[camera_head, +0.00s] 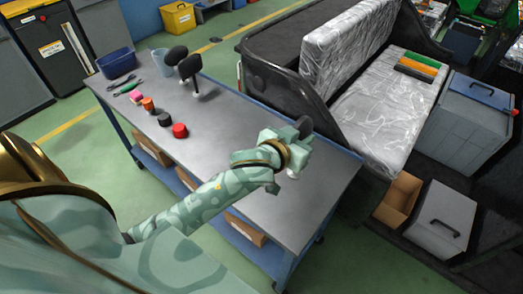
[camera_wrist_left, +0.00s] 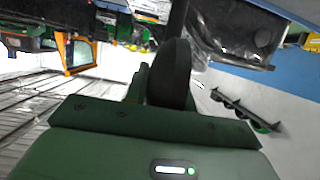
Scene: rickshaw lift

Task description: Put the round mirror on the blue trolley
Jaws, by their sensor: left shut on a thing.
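The round mirror (camera_head: 304,126) is a dark disc at the tip of my left gripper (camera_head: 296,138) in the head view. A pale knob shows just below the gripper. My left gripper is shut on the mirror. In the left wrist view the mirror (camera_wrist_left: 168,75) stands up as a dark disc, nearly edge-on, beyond the wrist housing. The blue trolley (camera_head: 270,207) has a grey metal top and a blue frame. The gripper and mirror appear over its right part; whether they touch the top I cannot tell. My right gripper is not in view.
A black vehicle with a wrapped seat (camera_head: 385,110) borders the trolley's right. The near right top is bare.

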